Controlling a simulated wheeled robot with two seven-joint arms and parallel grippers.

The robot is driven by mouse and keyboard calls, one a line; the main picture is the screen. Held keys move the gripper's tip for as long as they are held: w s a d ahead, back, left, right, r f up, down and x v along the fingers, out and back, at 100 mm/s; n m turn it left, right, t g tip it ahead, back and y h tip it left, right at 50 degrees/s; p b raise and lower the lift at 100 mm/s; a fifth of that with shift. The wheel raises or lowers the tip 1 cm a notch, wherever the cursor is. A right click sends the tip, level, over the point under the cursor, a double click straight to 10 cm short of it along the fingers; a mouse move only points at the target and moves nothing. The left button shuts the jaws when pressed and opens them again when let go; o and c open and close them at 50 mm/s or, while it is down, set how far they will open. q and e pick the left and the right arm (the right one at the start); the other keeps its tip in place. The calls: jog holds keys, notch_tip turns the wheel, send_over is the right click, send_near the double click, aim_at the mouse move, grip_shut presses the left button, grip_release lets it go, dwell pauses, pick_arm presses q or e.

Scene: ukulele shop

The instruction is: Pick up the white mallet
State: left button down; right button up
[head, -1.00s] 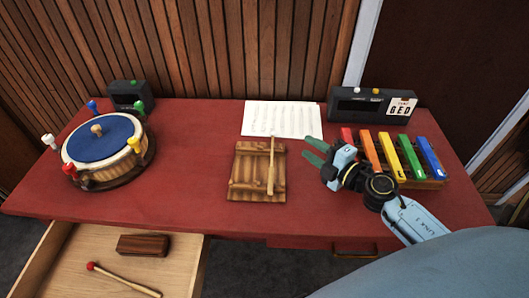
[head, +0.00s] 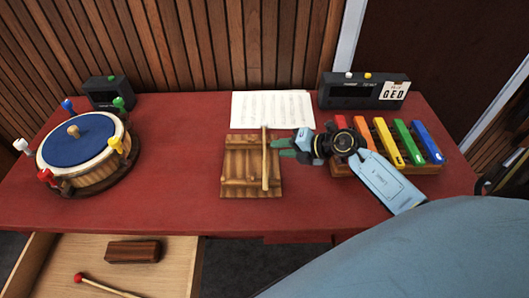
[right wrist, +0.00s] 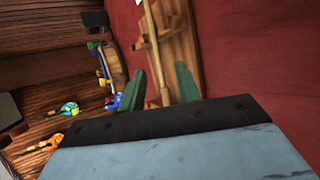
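A pale wooden mallet (head: 265,165) lies lengthwise along the right side of a slatted wooden rest (head: 235,187) on the red table; I cannot make out a white head on it. My right gripper (head: 273,148) is open, its green fingers pointing left with their tips just right of the mallet's shaft. In the right wrist view the two green fingers (right wrist: 162,88) stand apart, and the mallet's shaft (right wrist: 154,50) shows in the gap between them, over the rest (right wrist: 178,42). No contact is visible. My left gripper is not in view.
Colored chime bars (head: 385,140) stand right of the rest, under my right wrist. A blue-topped drum with pegs (head: 85,138) is at left. A music sheet (head: 292,108) and black box (head: 362,92) are behind. The open drawer (head: 50,265) holds a red-headed mallet (head: 103,286) and brown block (head: 133,251).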

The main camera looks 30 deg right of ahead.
aim_at(265, 151)
jog(key=b+x, duration=0.1)
jog(key=x, duration=0.4)
jog(key=shift+w+r, duration=0.1)
jog(key=shift+w, duration=0.2)
grip_shut()
